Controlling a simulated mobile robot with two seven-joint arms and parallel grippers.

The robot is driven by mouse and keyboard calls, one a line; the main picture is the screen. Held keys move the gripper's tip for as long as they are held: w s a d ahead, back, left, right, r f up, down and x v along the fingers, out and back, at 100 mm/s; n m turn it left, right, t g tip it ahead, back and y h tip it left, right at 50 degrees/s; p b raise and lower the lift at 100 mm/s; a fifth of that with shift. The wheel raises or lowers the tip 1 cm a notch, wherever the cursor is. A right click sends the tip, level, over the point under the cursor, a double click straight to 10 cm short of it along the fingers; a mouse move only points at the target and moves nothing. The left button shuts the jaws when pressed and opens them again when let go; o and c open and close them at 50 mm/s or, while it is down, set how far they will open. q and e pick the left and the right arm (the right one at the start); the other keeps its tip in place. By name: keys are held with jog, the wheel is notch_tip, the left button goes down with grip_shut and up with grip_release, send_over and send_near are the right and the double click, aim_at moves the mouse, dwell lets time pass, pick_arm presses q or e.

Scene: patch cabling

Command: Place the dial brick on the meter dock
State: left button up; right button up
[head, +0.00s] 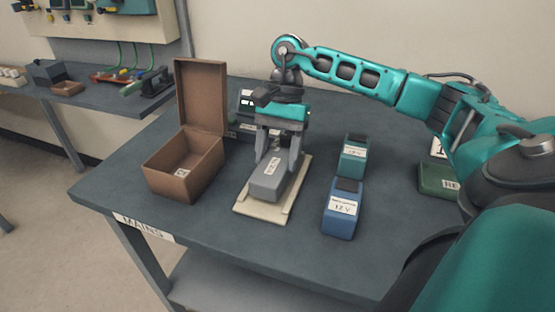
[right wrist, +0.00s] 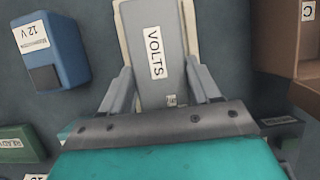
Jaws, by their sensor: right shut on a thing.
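The dial brick is a grey block (head: 268,184) with a white label, which reads VOLTS in the right wrist view (right wrist: 155,60). My right gripper (head: 278,158) is shut on it, one finger on each side. The brick is over the cream meter dock (head: 246,207), lined up lengthwise with it. Cream edges of the dock (right wrist: 120,25) show on both sides of the brick in the right wrist view. I cannot tell whether the brick rests on the dock or hangs just above it. My left gripper is not in view.
An open brown box (head: 175,177) with a raised lid stands left of the dock. A blue 12 V block (head: 341,222) and a teal block (head: 353,165) stand to the right. A green block (head: 437,180) is farther right. A dark device (head: 245,98) is partly hidden behind my gripper.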

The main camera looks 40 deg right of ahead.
jog(key=shift+f, duration=0.8)
jog(key=shift+f, duration=0.1)
jog(key=o, duration=0.8)
jog(key=shift+f, duration=0.1)
jog(key=o, duration=0.5)
jog(key=shift+c, duration=0.2)
